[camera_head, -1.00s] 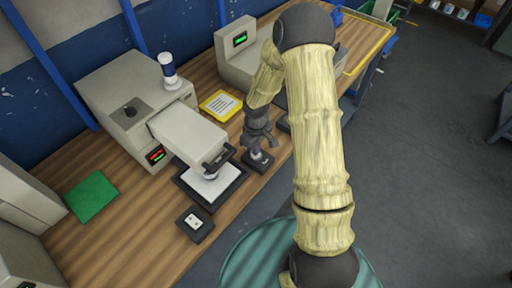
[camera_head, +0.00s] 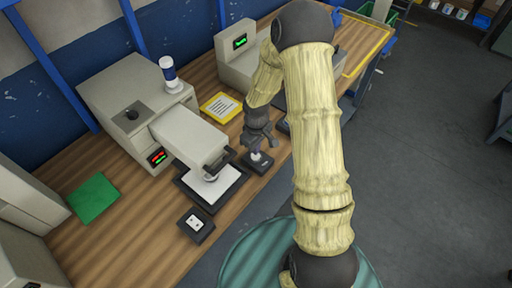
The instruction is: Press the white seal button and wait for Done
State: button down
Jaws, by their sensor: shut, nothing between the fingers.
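The white seal button (camera_head: 256,156) sits on a small dark box (camera_head: 260,166) near the table's front edge, right of the sealer. My gripper (camera_head: 257,148) points down right over it, with its fingers shut and empty. I cannot tell whether the fingertips touch the button. The grey sealer (camera_head: 140,110) has a long arm ending in a dark handle over a white pad on a black base (camera_head: 237,187). Its small display (camera_head: 157,156) shows red and green marks too small to read.
A second grey machine (camera_head: 235,65) with a green-lit screen (camera_head: 240,42) stands behind my gripper. A yellow-framed card (camera_head: 221,107), a green pad (camera_head: 93,198) and a dark box with two white spots (camera_head: 195,223) lie on the wooden table (camera_head: 130,240).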

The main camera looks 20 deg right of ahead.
notch_tip(320, 180, up, 11)
jog(key=b, duration=0.1)
jog(key=shift+w+b, duration=0.15)
jog(key=shift+b, duration=0.15)
dwell(0.6)
jog(key=s+r+m+t, duration=0.1)
jog(key=s+r+m, duration=0.2)
jog(key=s, duration=0.4)
jog(key=s+r+m+t, duration=0.1)
jog(key=s+r+m, duration=0.3)
jog(key=s, duration=0.3)
jog(key=shift+s+d+t, duration=0.2)
jog(key=shift+s+t, duration=0.1)
jog(key=shift+s, duration=0.1)
